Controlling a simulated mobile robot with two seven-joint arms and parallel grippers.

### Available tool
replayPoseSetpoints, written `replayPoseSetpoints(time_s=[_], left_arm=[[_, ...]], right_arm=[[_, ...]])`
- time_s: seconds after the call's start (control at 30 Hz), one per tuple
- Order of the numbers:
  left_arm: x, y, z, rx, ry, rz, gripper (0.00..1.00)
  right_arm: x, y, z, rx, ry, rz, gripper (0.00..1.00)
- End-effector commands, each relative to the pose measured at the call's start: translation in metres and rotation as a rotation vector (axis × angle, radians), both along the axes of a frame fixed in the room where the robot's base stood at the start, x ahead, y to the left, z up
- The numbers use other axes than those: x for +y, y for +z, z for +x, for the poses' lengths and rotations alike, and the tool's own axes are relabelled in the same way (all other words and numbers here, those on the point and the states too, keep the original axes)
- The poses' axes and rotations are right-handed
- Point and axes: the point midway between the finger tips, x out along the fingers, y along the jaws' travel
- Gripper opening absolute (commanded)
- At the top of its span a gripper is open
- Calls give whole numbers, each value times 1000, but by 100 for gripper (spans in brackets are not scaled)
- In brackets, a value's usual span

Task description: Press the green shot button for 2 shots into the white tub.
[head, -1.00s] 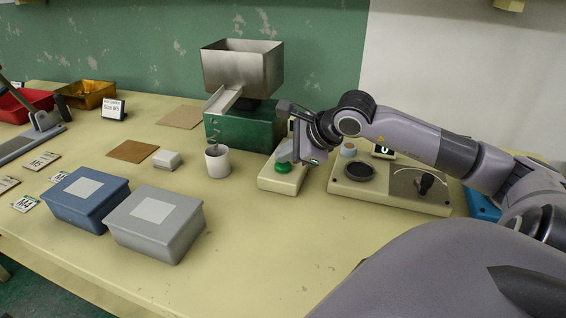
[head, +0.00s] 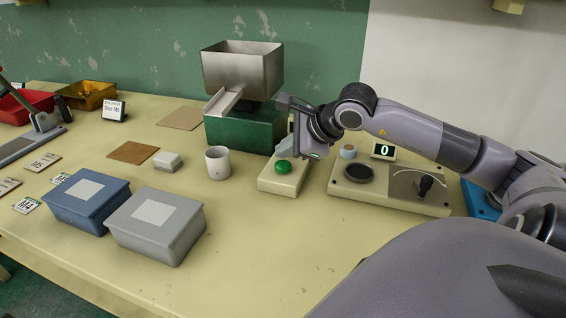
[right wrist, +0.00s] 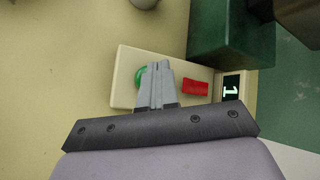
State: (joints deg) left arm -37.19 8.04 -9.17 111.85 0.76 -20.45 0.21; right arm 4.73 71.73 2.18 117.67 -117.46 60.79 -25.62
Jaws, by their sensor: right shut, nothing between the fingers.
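The green shot button (head: 283,167) is on the cream control box (head: 278,186) in front of the green dispenser. The white tub (head: 218,163) stands upright left of this box, below the dispenser's chute. My right gripper (head: 304,152) is shut and empty, just above and behind the button. In the right wrist view the shut fingers (right wrist: 157,70) partly cover the green button (right wrist: 141,77); I see no clear contact. My left gripper is not in view.
The green dispenser (head: 240,132) with its metal hopper stands behind the tub. A scale-like unit (head: 390,196) with a dark round pad and a knob is at right. Blue (head: 86,205) and grey (head: 155,232) lidded boxes are front left. The front middle is clear.

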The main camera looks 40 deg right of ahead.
Motion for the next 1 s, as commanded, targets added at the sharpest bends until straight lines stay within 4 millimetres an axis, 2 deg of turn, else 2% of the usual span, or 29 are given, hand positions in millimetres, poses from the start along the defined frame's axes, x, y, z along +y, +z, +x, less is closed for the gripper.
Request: replayPoseSetpoints(time_s=[0.17,0.6,1.0], left_arm=[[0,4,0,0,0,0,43],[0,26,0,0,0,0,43],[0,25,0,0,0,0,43]], right_arm=[[0,7,0,-2,0,-1,0],[0,49,0,-1,0,0,0],[0,50,0,0,0,0,0]])
